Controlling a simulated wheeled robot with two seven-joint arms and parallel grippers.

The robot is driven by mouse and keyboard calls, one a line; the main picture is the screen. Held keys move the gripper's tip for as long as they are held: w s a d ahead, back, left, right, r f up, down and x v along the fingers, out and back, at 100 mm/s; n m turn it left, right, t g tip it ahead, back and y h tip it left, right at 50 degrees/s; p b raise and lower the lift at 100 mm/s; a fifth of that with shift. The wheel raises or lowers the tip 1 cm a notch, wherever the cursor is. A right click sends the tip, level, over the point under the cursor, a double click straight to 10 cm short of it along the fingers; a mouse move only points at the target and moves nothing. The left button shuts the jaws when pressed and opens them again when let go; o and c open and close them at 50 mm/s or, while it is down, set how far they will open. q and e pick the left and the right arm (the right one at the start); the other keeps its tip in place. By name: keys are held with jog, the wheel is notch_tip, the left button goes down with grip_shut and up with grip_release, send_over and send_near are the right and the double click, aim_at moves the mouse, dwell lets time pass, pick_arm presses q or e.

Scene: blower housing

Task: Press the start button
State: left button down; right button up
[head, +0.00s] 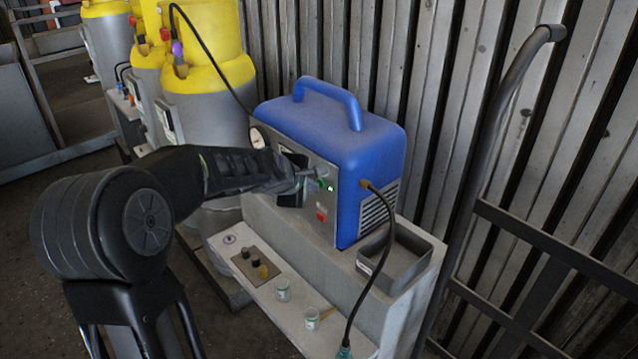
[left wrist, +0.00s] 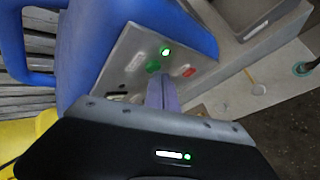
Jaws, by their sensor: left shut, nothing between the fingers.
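The blue machine (head: 352,140) has a grey front panel (left wrist: 122,72) facing my left arm. A green button (left wrist: 153,66) sits on the panel, also visible in the head view (head: 321,184). A lit green lamp (left wrist: 165,51) is beside it, and a red button (left wrist: 190,71) is a little apart. My left gripper (head: 303,178) is shut and empty, its fingertips in front of the panel close to the green button. In the left wrist view the fingers (left wrist: 161,92) point at the panel just below the green button; I cannot tell whether they touch it. My right gripper is not in view.
The machine stands on a grey plinth (head: 380,315) with an open grey tray (head: 405,262) at its right. A lower ledge holds small jars (head: 283,290) and a plate with knobs. Yellow-topped cylinders (head: 210,95) stand at left; a hand truck (head: 490,140) stands at right.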

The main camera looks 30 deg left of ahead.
pick_arm(q)
jog(key=shift+s+a, duration=0.1)
jog(key=shift+s, duration=0.25)
jog(key=s+a, duration=0.1)
jog(key=s, duration=0.4)
jog(key=shift+s+a+p, duration=0.35)
jog(key=shift+s+p, duration=0.05)
jog(key=shift+p, duration=0.05)
dwell(0.7)
jog(key=s+d+f+m+g+h, duration=0.1)
jog(key=d+f+m+g, duration=0.1)
jog(key=d+f+m, duration=1.45)
jog(key=s+d+f+m+g+h, duration=0.1)
jog(key=s+d+f+g+h, duration=0.1)
jog(key=s+d+f, duration=0.7)
jog(key=s+d+f+m+g+h, duration=0.2)
jog(key=s+d+f+g, duration=0.3)
jog(key=s+d+f, duration=0.5)
jog(key=s+f, duration=0.2)
jog(key=s, duration=0.4)
jog(key=shift+d+f, duration=0.25)
